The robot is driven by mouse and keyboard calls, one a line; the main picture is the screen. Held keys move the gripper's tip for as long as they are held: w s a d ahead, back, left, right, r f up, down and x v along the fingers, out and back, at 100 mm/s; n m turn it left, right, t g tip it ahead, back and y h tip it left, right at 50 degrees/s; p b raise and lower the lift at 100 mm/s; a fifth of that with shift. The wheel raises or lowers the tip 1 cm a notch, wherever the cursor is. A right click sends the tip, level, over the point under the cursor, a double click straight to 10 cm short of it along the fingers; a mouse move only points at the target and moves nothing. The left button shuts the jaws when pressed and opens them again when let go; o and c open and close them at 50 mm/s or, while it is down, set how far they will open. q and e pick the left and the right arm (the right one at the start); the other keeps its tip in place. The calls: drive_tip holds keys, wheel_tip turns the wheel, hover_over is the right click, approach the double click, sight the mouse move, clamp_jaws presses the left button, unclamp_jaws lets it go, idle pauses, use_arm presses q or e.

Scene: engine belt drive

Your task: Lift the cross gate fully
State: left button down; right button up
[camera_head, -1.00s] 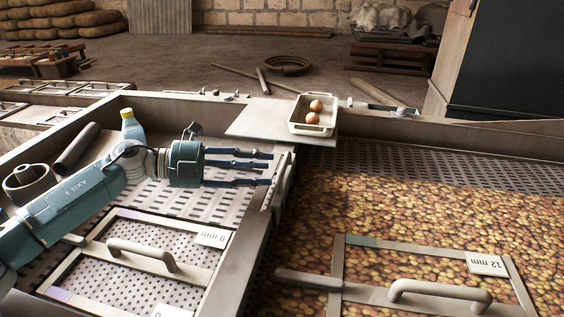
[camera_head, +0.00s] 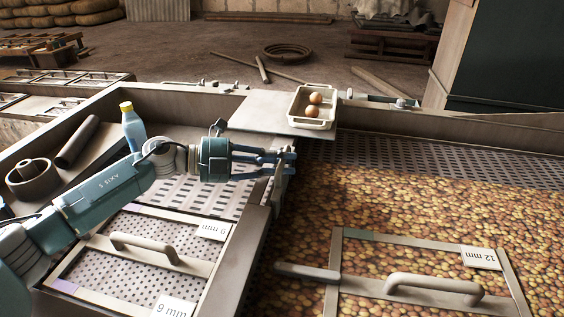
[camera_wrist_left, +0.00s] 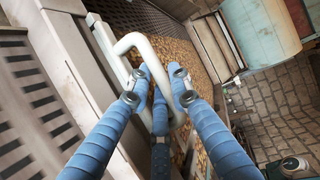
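The cross gate (camera_head: 277,194) is a narrow upright pale plate standing in the gap of the divider wall, between the perforated bed on the left and the heap of round produce on the right. Its pale looped handle (camera_wrist_left: 133,40) shows in the left wrist view. My left gripper (camera_head: 286,160) has its blue fingers closed around this handle; in the left wrist view the fingertips (camera_wrist_left: 160,76) lie on both sides of the bar. The fingers hide part of the handle in the head view. The gate's lower edge is hidden. My right gripper is not in view.
A tray with two brown round items (camera_head: 309,126) stands on a flat board (camera_head: 262,112) just behind the gate. A blue bottle (camera_head: 133,128) stands behind my left arm. Handled screen frames lie at front left (camera_head: 196,262) and in the produce (camera_head: 334,262).

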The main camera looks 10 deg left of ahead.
use_arm(q)
wheel_tip(320, 180, up, 6)
drive_tip(key=p, duration=0.4)
drive_tip(key=shift+w, duration=0.1)
drive_tip(key=c, duration=1.6)
unclamp_jaws()
drive_tip(key=shift+a, duration=0.1)
drive_tip(key=v, duration=1.2)
